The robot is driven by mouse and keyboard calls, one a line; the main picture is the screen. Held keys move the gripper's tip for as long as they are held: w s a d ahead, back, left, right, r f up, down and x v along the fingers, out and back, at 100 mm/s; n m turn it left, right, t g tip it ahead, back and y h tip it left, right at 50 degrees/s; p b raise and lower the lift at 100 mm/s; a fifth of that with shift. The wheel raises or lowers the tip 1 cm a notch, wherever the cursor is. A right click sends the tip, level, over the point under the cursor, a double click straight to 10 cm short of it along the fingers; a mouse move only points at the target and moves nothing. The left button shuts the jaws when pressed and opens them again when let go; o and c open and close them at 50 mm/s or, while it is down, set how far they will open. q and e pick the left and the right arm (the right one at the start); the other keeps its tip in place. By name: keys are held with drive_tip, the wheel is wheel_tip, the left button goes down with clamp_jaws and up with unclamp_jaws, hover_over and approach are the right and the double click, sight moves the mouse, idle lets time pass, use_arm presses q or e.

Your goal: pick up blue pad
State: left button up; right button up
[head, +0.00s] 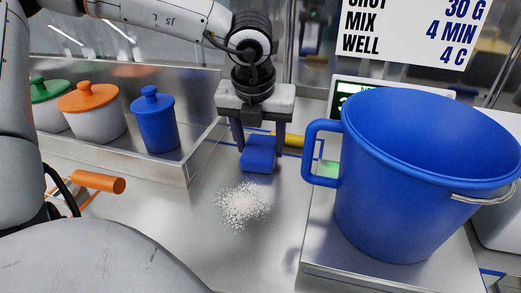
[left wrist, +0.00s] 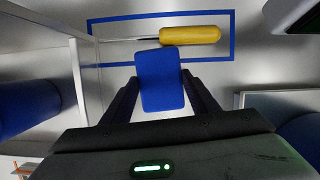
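The blue pad (head: 258,152) is a small rounded block below my left gripper (head: 259,148), near the middle of the counter. The left gripper points down, with one dark finger at each side of the pad. In the left wrist view the pad (left wrist: 160,80) sits between the fingertips of the left gripper (left wrist: 160,88), which appear to touch its sides. I cannot tell whether the pad rests on the counter or is slightly raised. My right gripper is not in view.
White grains (head: 242,205) lie on the counter in front of the pad. A yellow-handled tool (left wrist: 190,34) lies inside a blue outline (left wrist: 232,50) behind it. A large blue bucket (head: 400,190) stands right. Lidded blue (head: 155,122), orange (head: 92,112) and green containers stand left in a metal tray.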

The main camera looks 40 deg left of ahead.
sight(260, 148)
use_arm(q)
drive_tip(key=shift+c, duration=0.5)
drive_tip(key=shift+r+p, duration=0.15)
drive_tip(key=shift+p, duration=0.15)
drive_tip(key=shift+r+p, duration=0.5)
drive_tip(key=shift+p, duration=0.35)
wheel_tip(260, 148, up, 9)
drive_tip(key=shift+r, duration=0.1)
drive_tip(key=shift+o, duration=1)
drive_tip(key=shift+c, duration=0.5)
